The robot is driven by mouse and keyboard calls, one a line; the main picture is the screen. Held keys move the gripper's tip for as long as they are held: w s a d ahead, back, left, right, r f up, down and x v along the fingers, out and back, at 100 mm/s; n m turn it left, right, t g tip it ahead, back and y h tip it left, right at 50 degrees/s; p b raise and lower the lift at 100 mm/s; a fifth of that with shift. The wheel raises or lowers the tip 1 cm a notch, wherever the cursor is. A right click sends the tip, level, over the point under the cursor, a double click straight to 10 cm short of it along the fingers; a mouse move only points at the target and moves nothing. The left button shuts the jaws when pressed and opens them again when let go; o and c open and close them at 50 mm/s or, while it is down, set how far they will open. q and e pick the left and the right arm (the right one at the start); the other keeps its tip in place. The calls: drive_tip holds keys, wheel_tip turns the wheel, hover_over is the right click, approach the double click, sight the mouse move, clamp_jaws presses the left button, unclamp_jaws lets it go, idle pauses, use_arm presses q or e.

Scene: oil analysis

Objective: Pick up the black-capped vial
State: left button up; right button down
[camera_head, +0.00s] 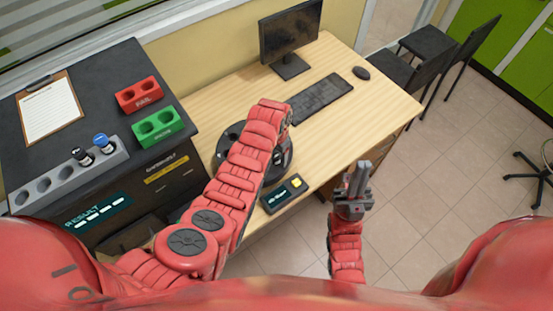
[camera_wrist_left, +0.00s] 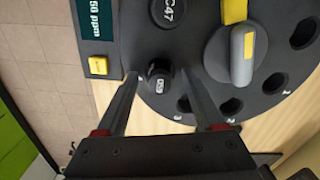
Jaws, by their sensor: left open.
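A black-capped vial (camera_wrist_left: 158,72) stands in a hole of the dark round holder (camera_wrist_left: 150,105) in the left wrist view. My left gripper (camera_wrist_left: 161,76) is open, with one finger on each side of the cap. I see a gap on each side. In the head view my left arm reaches over this holder (camera_head: 228,147) on the wooden table, and the arm hides much of it. Another black-capped vial (camera_head: 82,157) stands in the grey rack (camera_head: 58,183) beside a blue-capped vial (camera_head: 102,143). My right gripper (camera_head: 358,178) is beyond the table's front edge, holding nothing I can see.
A yellow-and-grey lever (camera_wrist_left: 240,50) rises from the holder beside my left fingers. A small display unit (camera_head: 284,194) with a yellow button sits in front of the holder. Red FAIL (camera_head: 138,95) and green PASS (camera_head: 157,127) blocks stand on the black cabinet. A keyboard (camera_head: 320,98) and monitor (camera_head: 290,35) stand behind.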

use_arm(q)
clamp_jaws()
idle(0.5)
